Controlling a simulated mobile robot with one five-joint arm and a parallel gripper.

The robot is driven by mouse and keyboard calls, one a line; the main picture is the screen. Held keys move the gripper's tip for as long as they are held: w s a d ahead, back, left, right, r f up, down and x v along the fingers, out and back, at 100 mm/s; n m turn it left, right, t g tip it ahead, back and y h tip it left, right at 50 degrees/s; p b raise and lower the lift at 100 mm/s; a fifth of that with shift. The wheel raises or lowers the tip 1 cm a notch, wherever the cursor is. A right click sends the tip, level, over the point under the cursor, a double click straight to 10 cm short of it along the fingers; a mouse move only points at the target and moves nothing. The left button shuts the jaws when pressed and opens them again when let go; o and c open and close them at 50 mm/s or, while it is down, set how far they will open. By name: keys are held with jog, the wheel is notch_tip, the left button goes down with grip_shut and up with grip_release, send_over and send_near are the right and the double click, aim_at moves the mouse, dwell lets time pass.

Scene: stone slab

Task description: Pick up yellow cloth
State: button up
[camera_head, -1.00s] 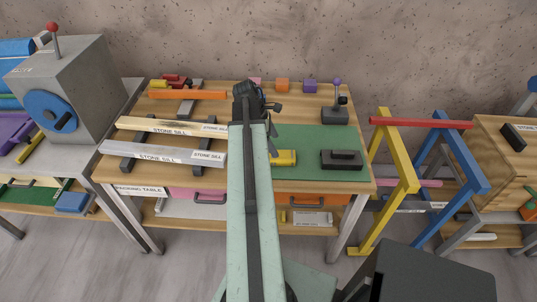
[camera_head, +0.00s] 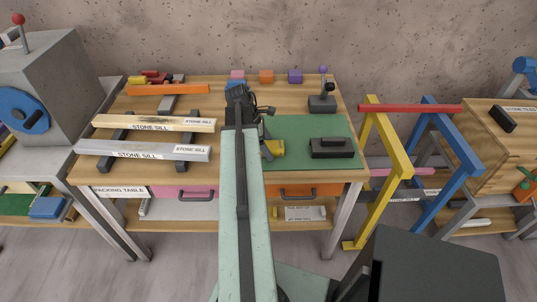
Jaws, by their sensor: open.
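A small yellow piece (camera_head: 274,148), which I take for the yellow cloth, lies on the green mat (camera_head: 300,125) on the packing table. My arm hides its left side. My gripper (camera_head: 264,120) is open, a dark shape at the far end of my pale green arm. One dark finger shows just above and left of the yellow piece. I cannot tell whether it touches it. Nothing shows between the jaws.
A black block (camera_head: 330,149) with a handle lies right of the yellow piece. Two stone sills (camera_head: 145,150) lie on the left half.

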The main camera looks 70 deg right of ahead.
jog(key=shift+r, duration=0.1)
jog(key=c, duration=1.5)
jog(key=shift+o, duration=0.2)
notch_tip(320, 180, up, 10)
jog(key=p, duration=1)
jog(key=o, duration=0.5)
jog(key=c, duration=0.3)
jog(key=shift+c, duration=0.2)
